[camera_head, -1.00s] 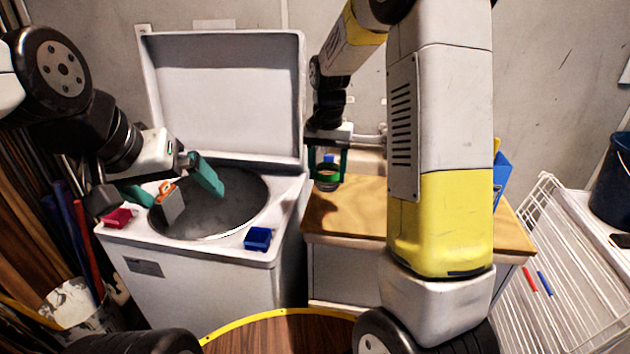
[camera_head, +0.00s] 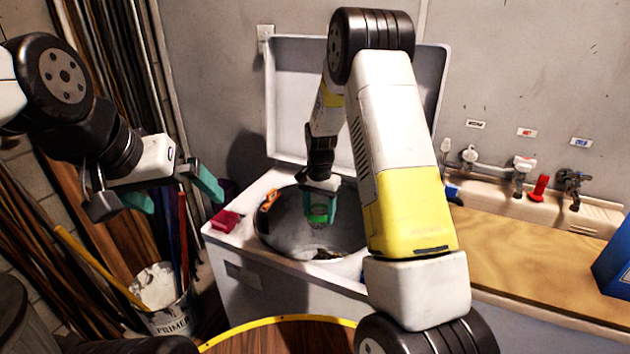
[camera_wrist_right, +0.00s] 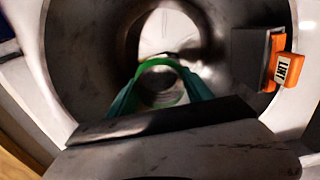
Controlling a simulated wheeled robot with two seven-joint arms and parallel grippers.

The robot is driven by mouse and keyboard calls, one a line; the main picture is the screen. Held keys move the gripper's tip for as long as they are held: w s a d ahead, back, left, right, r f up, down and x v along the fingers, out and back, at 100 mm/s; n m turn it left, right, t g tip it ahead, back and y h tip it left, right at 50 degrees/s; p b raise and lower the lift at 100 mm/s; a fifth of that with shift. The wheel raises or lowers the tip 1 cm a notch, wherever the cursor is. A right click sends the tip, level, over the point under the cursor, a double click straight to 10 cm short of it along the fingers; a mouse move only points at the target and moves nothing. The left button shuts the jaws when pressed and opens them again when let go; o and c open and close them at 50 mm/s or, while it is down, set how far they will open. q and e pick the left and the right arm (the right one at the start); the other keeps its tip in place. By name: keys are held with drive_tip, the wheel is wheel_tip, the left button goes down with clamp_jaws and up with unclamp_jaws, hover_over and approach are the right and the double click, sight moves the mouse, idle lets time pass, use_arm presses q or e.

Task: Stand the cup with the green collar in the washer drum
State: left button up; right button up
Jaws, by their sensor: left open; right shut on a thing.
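The cup with the green collar (camera_head: 318,217) is held by my right gripper (camera_head: 320,202), whose teal fingers are shut on it. It hangs over the open washer drum (camera_head: 280,228), below the rim level or close to it; I cannot tell the exact height. In the right wrist view, the green collar (camera_wrist_right: 160,64) shows as a ring between the fingers, with the grey drum wall (camera_wrist_right: 75,70) around it. My left gripper (camera_head: 172,190) is open and empty, left of the washer. My right arm hides part of the drum's right side.
An orange lint piece (camera_head: 270,199) sits at the drum's left rim; its label shows in the wrist view (camera_wrist_right: 289,68). A red block (camera_head: 226,220) lies on the washer top's left corner. A primer bucket (camera_head: 168,302) stands left. A wooden counter (camera_head: 520,255) lies right; the raised lid stands behind.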

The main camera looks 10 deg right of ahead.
drive_tip(key=shift+s+a+f+m, duration=0.25)
drive_tip(key=shift+s+f+m, duration=0.4)
drive_tip(key=shift+f, duration=4)
drive_tip(key=shift+s+a+f+m, duration=0.3)
drive_tip(key=shift+s+f+m, duration=0.35)
drive_tip(key=shift+f, duration=3.95)
drive_tip(key=shift+s+a+f+m, duration=0.35)
drive_tip(key=shift+f+m, duration=0.55)
drive_tip(key=shift+f, duration=3.75)
drive_tip(key=shift+d+f, duration=0.1)
drive_tip(key=shift+f, duration=0.1)
drive_tip(key=shift+s+f, duration=0.1)
drive_tip(key=shift+f, duration=0.1)
clamp_jaws()
drive_tip(key=shift+f, duration=0.1)
drive_tip(key=o, duration=1.4)
unclamp_jaws()
